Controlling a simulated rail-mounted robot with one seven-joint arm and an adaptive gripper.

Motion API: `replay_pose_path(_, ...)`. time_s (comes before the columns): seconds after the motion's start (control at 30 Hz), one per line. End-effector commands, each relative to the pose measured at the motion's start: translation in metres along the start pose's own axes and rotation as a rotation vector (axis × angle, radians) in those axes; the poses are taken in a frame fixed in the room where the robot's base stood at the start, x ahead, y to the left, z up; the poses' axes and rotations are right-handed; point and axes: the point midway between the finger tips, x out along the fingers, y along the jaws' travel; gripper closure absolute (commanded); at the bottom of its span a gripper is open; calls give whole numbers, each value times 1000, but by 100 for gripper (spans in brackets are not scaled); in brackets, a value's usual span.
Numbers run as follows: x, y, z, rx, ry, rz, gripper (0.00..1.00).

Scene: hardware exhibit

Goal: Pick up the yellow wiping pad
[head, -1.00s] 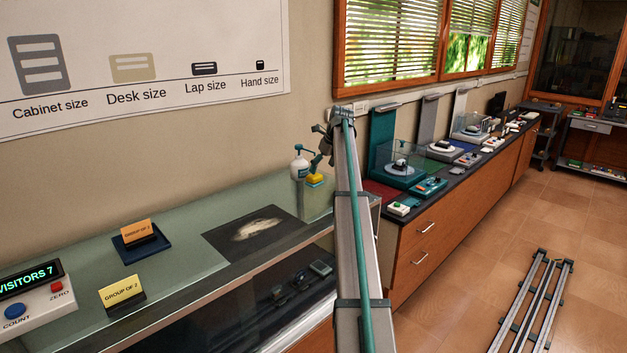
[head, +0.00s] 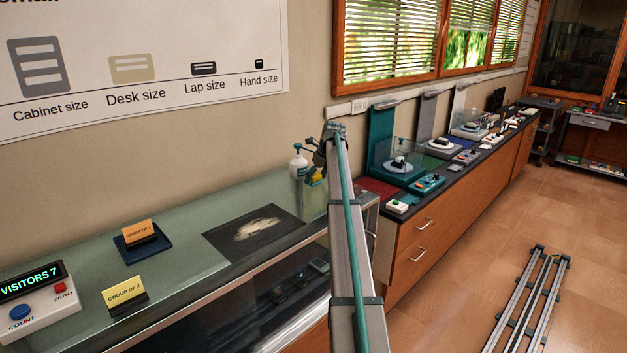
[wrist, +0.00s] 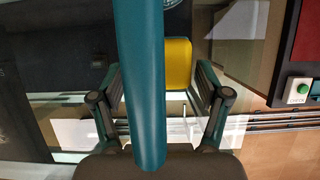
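The yellow wiping pad (head: 315,179) lies at the far end of the glass-topped counter, beside a white spray bottle with a teal top (head: 298,166). My arm and gripper partly cover the pad in the head view. In the wrist view, the yellow pad (wrist: 178,62) shows ahead of my gripper (wrist: 156,80), right of centre between the two fingers. The fingers are spread apart, with nothing held between them. A teal bar crosses the middle of the wrist view and hides the pad's left part. I cannot tell how high the fingers are above the pad.
A dark-topped cabinet (head: 430,225) with exhibits stands to the right. A floor rail (head: 530,305) lies at lower right.

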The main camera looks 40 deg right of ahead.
Motion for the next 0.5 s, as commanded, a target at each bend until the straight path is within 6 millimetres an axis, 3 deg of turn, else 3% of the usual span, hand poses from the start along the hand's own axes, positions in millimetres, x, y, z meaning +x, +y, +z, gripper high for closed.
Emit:
replay_pose_path(0.03, 0, 0, 0, 0, 0, 0, 40)
replay_pose_path(0.2, 0, 0, 0, 0, 0, 0, 67)
replay_pose_path(0.5, -2, 0, 1, 0, 0, 0, 67)
